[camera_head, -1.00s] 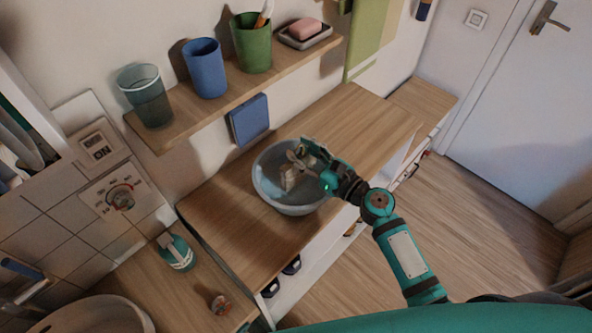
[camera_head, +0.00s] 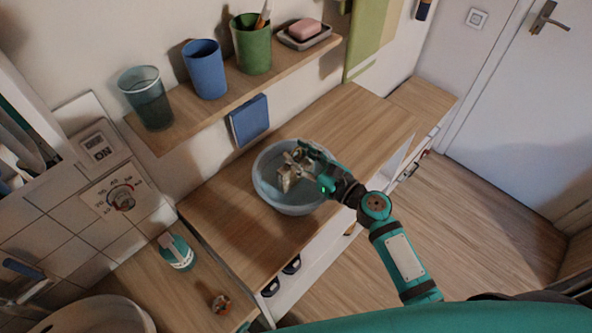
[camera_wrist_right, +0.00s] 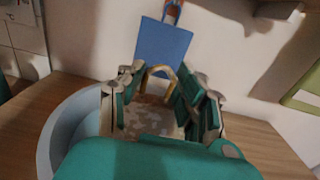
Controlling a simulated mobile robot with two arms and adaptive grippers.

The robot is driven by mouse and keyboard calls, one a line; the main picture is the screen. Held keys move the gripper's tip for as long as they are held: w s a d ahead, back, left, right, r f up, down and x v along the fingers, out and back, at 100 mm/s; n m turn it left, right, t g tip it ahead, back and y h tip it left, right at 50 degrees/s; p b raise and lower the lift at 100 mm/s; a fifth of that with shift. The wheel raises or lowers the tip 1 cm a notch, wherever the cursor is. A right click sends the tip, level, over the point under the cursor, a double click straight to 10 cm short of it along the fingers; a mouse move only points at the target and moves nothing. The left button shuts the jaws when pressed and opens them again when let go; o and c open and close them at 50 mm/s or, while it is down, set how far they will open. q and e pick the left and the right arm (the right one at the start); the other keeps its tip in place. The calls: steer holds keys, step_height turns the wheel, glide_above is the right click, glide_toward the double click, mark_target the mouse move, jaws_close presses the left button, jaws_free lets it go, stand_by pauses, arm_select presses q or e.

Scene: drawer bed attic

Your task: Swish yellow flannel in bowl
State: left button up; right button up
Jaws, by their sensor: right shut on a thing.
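A light blue round bowl (camera_head: 290,208) stands on the wooden counter, and its rim also shows in the right wrist view (camera_wrist_right: 50,135). My right gripper (camera_head: 303,163) is over the bowl, reaching in from the right side. It is shut on the flannel, a pale, mottled beige cloth (camera_head: 287,182) that hangs down into the bowl. In the right wrist view, a yellow fold (camera_wrist_right: 160,70) shows between the fingers (camera_wrist_right: 163,88), and the patterned cloth (camera_wrist_right: 148,117) lies below. The cloth's lower end is hard to make out. My left gripper is not in view.
A shelf (camera_head: 165,135) above the counter (camera_head: 350,125) holds a clear cup, a blue cup (camera_head: 205,70), a green cup (camera_head: 250,45) and a soap dish (camera_head: 305,38). A blue panel (camera_head: 249,120) is on the wall behind the bowl. A teal-and-white container (camera_head: 177,253) stands lower left.

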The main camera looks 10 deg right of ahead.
stand_by(0.3)
steer(key=shift+w+d, duration=0.5)
steer(key=shift+d, duration=0.3)
steer(key=shift+s+a+r, duration=0.1)
steer(key=shift+s+a, duration=0.15)
steer(key=shift+a, duration=0.2)
steer(key=shift+s+a+p, duration=0.2)
steer(key=shift+s+a, duration=0.25)
steer(key=shift+a, duration=0.2)
steer(key=shift+s+a+p, duration=0.15)
steer(key=shift+s+a, duration=0.25)
steer(key=shift+a, duration=0.2)
steer(key=shift+w+d, duration=0.6)
steer(key=shift+d, duration=0.3)
